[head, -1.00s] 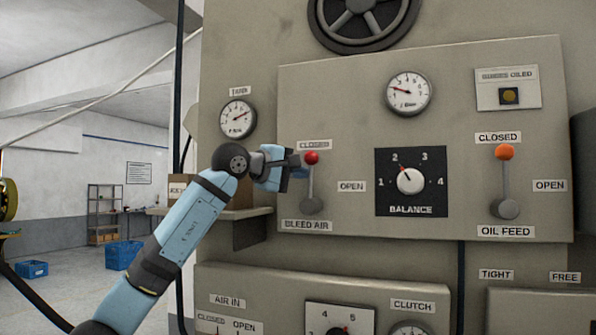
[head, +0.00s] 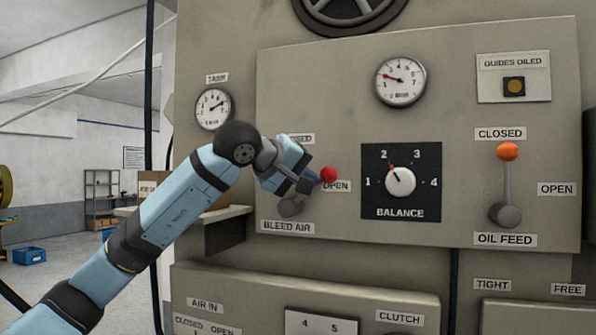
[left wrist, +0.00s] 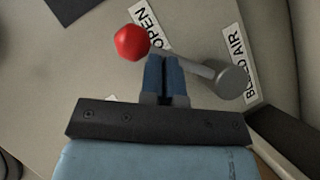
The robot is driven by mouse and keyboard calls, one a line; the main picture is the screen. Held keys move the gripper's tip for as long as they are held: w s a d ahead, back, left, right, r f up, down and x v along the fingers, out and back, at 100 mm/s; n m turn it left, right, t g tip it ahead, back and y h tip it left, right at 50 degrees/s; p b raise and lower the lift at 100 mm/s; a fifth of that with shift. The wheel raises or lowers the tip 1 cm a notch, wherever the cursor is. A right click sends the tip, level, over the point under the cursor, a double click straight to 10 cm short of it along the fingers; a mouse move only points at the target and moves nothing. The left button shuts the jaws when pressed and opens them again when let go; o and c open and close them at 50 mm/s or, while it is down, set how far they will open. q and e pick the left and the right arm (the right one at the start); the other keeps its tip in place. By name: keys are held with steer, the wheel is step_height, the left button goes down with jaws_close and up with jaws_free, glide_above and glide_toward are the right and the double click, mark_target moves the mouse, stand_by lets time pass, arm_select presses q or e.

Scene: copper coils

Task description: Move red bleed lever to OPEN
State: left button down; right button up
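The red bleed lever has a red ball knob (head: 328,174) and a grey pivot (head: 291,206). It leans far to the right, its knob beside the OPEN label (head: 337,187) and partly over it. The CLOSED label (head: 301,139) above is partly hidden by my left arm. My left gripper (head: 306,183) is at the lever's rod, between knob and pivot. In the left wrist view its fingers (left wrist: 165,62) are together, tips against or very near the rod, with the red knob (left wrist: 131,42) just left of them. Contact is hard to tell. My right gripper is not in view.
The balance dial (head: 400,181) sits right of the lever. The oil feed lever (head: 507,175) stands upright with its orange knob by its CLOSED label. A shelf bracket (head: 225,232) juts out below my left arm. Gauges are mounted above.

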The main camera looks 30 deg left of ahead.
arm_select(q)
steer(key=shift+m+g+y, duration=0.3)
steer(key=shift+m+y, duration=0.1)
steer(key=d+f, duration=0.1)
steer(key=f+b, duration=0.1)
steer(key=w+d+f, duration=0.1)
steer(key=shift+d+f+b, duration=0.3)
steer(key=shift+b, duration=0.1)
steer(key=shift+f, duration=0.15)
steer(key=shift+d, duration=0.1)
steer(key=shift+s, duration=0.1)
